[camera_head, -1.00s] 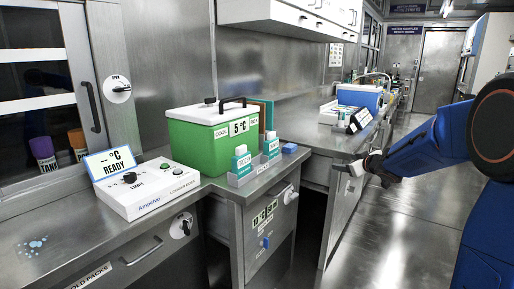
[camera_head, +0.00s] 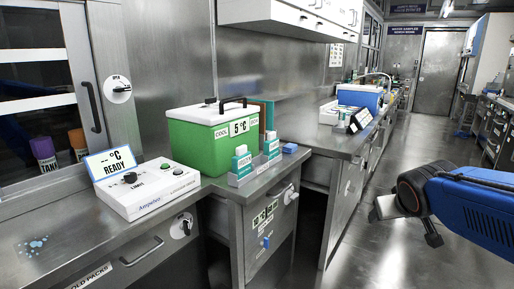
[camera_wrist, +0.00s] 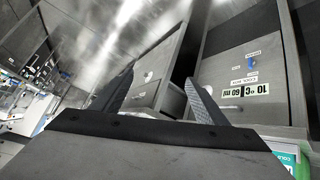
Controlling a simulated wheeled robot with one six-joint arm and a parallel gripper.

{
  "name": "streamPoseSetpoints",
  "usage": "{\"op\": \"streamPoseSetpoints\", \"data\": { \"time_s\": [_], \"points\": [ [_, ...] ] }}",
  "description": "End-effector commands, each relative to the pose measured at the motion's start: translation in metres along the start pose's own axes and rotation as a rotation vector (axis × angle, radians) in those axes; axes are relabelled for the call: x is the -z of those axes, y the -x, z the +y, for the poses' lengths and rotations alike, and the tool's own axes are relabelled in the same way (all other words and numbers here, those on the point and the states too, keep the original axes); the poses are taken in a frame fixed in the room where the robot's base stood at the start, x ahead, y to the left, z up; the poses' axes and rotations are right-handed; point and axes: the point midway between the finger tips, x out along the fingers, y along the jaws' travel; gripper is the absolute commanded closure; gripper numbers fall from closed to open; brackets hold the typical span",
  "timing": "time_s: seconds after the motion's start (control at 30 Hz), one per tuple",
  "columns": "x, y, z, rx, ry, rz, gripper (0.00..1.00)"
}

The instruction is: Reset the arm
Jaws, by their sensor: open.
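My blue arm (camera_head: 478,208) comes in from the right edge of the head view. My gripper (camera_head: 408,222) hangs over the aisle floor, to the right of the benches and apart from them. Its two dark fingers are spread, and they also show in the wrist view (camera_wrist: 160,98) with nothing between them. The wrist view looks past the fingers at bench fronts, including a panel with a "10 °C 60 min" label (camera_wrist: 245,91), and at the shiny floor.
The left bench holds a white control box (camera_head: 150,187) with a "READY" display, a green cool box (camera_head: 205,145) reading 5 °C and small bottles in a grey rack (camera_head: 250,172). A blue box (camera_head: 358,97) stands farther back. The aisle floor (camera_head: 385,260) is clear.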

Motion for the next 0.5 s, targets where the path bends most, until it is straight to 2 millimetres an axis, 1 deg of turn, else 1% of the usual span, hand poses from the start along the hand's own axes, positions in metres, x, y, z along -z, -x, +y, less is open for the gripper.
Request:
{"op": "streamPoseSetpoints", "data": {
  "time_s": [0.03, 0.1, 0.17, 0.2, 0.3, 0.4, 0.5],
  "points": [
    [-0.02, 0.012, -0.005, 0.016, -0.009, -0.029, 0.33],
    [-0.049, 0.026, -0.014, 0.042, -0.019, -0.08, 0.33],
    [-0.074, 0.037, -0.023, 0.068, -0.027, -0.124, 0.33],
    [-0.09, 0.045, -0.028, 0.087, -0.032, -0.151, 0.33],
    [-0.126, 0.062, -0.043, 0.137, -0.035, -0.215, 0.33],
    [-0.155, 0.075, -0.055, 0.181, -0.036, -0.266, 0.33],
    [-0.174, 0.084, -0.063, 0.213, -0.033, -0.299, 0.33]
  ]
}}
